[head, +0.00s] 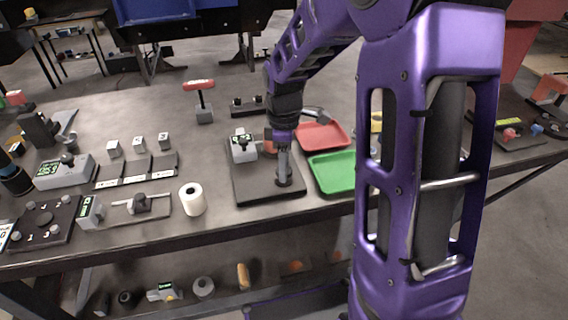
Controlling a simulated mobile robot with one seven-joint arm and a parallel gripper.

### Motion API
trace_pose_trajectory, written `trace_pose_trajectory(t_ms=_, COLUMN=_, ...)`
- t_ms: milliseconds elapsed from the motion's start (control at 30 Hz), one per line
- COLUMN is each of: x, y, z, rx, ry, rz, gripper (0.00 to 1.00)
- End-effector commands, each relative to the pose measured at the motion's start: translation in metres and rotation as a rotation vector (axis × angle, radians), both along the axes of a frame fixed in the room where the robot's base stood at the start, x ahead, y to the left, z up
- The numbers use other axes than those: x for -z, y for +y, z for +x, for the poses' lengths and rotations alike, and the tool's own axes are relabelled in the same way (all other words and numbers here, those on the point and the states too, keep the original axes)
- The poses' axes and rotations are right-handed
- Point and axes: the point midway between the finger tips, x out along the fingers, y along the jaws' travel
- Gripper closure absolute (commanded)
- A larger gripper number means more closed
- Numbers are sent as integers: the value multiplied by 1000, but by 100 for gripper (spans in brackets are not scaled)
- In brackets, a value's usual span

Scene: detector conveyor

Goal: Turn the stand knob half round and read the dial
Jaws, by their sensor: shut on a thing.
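The stand has a dark flat base plate (250,187) near the front edge of the bench, left of the green tray. A small light-grey box with a dark display (243,146), which looks like the dial, stands at the plate's back left. Its reading is too small to make out. My gripper (283,178) points straight down over the right half of the plate, right of the dial box. It is shut on the stand knob, which the fingers mostly hide. How far the knob is turned cannot be told.
A green tray (333,186) and a red tray (345,134) lie just right of the stand. A white roll (192,199) stands to its left. A red-handled tool (199,87) stands behind. Small grey blocks and instruments fill the left side.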

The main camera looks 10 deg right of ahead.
Motion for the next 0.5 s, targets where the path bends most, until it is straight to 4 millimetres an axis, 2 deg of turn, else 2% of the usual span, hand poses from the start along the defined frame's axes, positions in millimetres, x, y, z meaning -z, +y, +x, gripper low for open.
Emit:
trace_pose_trajectory(t_ms=200, x=-1, y=0, z=1, rx=-146, ry=-2, rz=0, gripper=100)
trace_pose_trajectory(t_ms=500, x=-1, y=0, z=1, rx=-257, ry=-2, rz=0, gripper=100)
